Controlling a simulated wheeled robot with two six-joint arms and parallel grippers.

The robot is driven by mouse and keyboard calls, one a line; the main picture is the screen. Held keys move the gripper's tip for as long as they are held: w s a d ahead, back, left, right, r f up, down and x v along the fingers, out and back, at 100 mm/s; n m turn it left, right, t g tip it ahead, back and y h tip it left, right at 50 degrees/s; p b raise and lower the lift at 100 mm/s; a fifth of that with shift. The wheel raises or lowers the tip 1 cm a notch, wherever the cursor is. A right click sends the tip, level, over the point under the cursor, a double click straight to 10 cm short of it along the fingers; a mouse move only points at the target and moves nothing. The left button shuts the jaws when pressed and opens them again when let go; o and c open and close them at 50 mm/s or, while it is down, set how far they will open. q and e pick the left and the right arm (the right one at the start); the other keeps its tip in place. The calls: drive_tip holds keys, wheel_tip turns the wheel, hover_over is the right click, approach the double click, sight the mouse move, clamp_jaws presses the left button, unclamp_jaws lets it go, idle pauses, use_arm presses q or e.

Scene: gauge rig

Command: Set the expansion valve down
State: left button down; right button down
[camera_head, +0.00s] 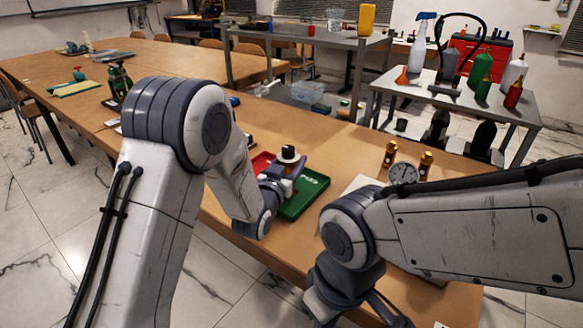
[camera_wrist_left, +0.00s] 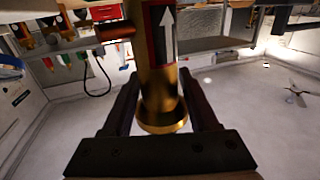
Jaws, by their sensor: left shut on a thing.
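My left gripper (camera_head: 282,178) is over the red and green trays in the head view, partly hidden by its own arm. In the left wrist view its two dark fingers (camera_wrist_left: 160,105) are shut on the expansion valve (camera_wrist_left: 160,88), a brass body with a flared lower end and a dark label with a white arrow. A dark-topped part with a white disc (camera_head: 288,154) shows at this gripper in the head view; I cannot tell whether it belongs to the valve. My right gripper (camera_head: 355,308) is low at the bottom edge, its fingertips unclear.
The green tray (camera_head: 308,199) and red tray (camera_head: 262,161) lie on the wooden table (camera_head: 335,150). A round gauge (camera_head: 403,174) stands between two brass fittings (camera_head: 390,152) (camera_head: 425,163) at the right. A grey cart (camera_head: 400,85) with bottles stands behind.

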use_arm(q)
drive_tip(key=shift+f, duration=0.8)
drive_tip(key=shift+f, duration=0.2)
drive_tip(key=shift+c, duration=0.8)
unclamp_jaws()
